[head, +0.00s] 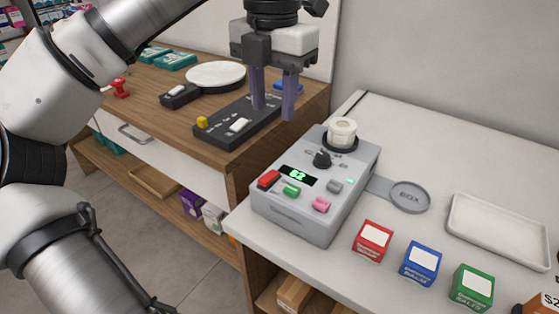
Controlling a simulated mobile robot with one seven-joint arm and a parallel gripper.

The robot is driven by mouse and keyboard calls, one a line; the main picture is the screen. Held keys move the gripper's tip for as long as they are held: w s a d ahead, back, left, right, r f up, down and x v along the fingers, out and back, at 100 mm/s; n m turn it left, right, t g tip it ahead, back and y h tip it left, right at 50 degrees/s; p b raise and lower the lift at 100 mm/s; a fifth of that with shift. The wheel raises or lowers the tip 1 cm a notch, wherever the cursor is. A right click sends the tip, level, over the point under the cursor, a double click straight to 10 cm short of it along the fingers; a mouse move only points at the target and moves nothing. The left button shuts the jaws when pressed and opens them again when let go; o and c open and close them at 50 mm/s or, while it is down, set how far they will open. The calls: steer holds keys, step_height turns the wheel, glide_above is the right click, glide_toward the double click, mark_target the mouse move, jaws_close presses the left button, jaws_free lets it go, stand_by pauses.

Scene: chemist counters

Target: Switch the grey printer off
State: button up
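The grey printer (300,222) stands on the white counter near its left end. Its top has a dark display with green digits (298,175), a red switch (268,179) at the left corner, and green (291,190), pink (321,204) and grey (334,187) buttons.
A dark panel (220,138) with yellow and white controls lies on the wooden counter (155,107), near a round white plate (215,74). Red (373,241), blue (421,264) and green (472,287) boxes, a round grey dish (410,196) and a white tray (497,232) are right of the printer.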

mark_target(275, 171)
step_height(275, 171, down, 12)
steer(key=shift+d+f+b, duration=0.1)
steer(key=shift+f+b, duration=0.1)
steer(key=shift+b, duration=0.1)
